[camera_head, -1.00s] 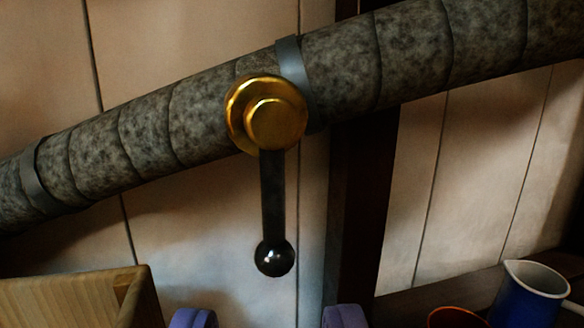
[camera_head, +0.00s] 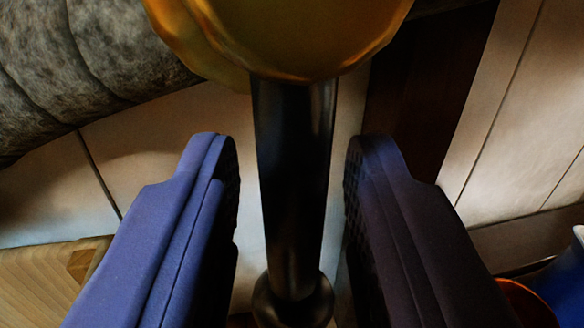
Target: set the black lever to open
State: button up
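The black lever (camera_head: 293,180) hangs down from a round brass hub (camera_head: 285,30) at the top of the view. Its round black knob (camera_head: 292,300) is at the bottom edge, partly cut off. My gripper (camera_head: 291,165) is open, with one blue-purple finger on each side of the lever's rod. A gap shows between the rod and each finger, so neither finger touches it. The hub's upper part is out of view.
A lagged grey pipe (camera_head: 70,60) runs behind the hub against a panelled wall (camera_head: 150,140). A wooden box (camera_head: 40,280) is at the lower left. An orange-rimmed vessel (camera_head: 527,298) and a blue jug (camera_head: 562,285) are at the lower right.

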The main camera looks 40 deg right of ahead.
grip_shut()
